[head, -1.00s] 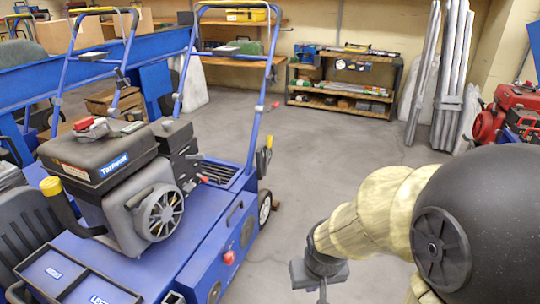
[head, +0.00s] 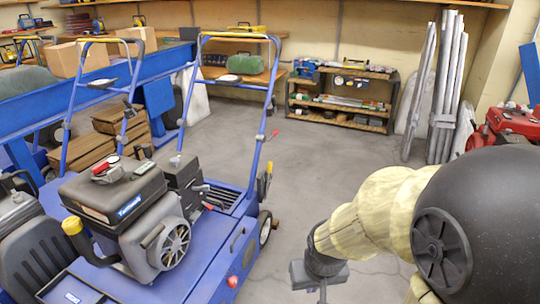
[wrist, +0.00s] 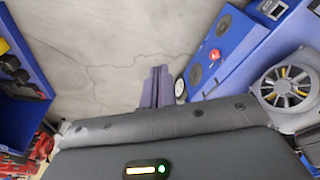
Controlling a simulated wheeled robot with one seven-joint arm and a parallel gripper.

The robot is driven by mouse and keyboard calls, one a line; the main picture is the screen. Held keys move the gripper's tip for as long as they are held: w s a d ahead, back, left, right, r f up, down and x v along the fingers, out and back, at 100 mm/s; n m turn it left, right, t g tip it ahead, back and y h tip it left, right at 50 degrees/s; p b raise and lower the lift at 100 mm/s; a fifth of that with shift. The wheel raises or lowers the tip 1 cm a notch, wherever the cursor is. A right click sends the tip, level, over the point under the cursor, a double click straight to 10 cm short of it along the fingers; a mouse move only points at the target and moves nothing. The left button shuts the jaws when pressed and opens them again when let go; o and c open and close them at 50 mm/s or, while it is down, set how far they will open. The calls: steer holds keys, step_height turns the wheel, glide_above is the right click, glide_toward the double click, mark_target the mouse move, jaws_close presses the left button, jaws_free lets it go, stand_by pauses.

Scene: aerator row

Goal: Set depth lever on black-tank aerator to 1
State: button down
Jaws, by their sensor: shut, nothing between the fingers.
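A blue aerator (head: 196,276) with a black tank (head: 115,190) on its engine stands at the left in the head view. A yellow-tipped lever (head: 265,181) stands upright at its right rear side, by the wheel. A small red-tipped lever (head: 213,206) is near the engine. I cannot read any depth scale or setting. In the wrist view, blue machine panels (wrist: 215,55) and a fan cover (wrist: 286,86) show at the right. My gripper (wrist: 158,72) is shut and empty over bare floor, apart from the machine. In the head view my arm's end is low, right of the aerator.
Concrete floor (head: 330,185) is clear between the aerator and the back shelf (head: 342,92). Grey pipes (head: 448,90) lean at the back right. A red machine (head: 510,125) stands at the right edge. Cardboard boxes (head: 85,58) and blue beams (head: 60,84) are at the left.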

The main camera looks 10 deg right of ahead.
steer(key=w+p+v, duration=0.2)
steer(key=p+v, duration=0.8)
steer(key=v, duration=0.2)
steer(key=shift+w+r+p, duration=0.35)
steer(key=shift+r+p, duration=0.05)
steer(key=shift+r, duration=0.15)
